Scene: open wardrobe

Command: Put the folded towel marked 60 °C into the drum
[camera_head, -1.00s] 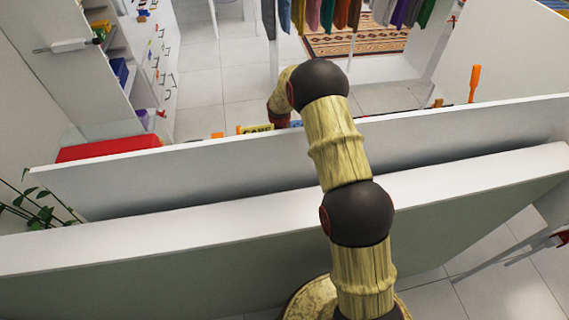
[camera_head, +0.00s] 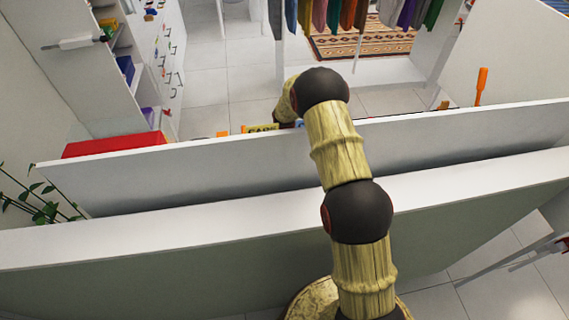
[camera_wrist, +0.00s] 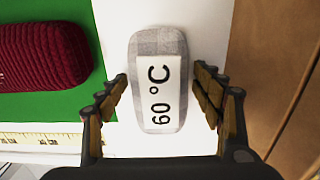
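The folded towel (camera_wrist: 145,52) is grey checked with a white band reading "60 °C". In the wrist view it lies lengthwise on a white surface, in the middle of the picture. My gripper (camera_wrist: 160,95) is open, with one finger on each side of the towel. Small gaps show between the fingers and the towel, and I cannot tell the height between them. In the head view the end of my arm drops behind a white panel, so the gripper and towel are hidden there. No drum can be made out in either view.
A dark red ribbed folded item (camera_wrist: 40,55) lies on a green area (camera_wrist: 75,105) left of the towel. A yellow measuring tape (camera_wrist: 50,140) is nearer. A brown wooden panel (camera_wrist: 265,60) stands right. In the head view, white panels (camera_head: 300,205) cross in front of me.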

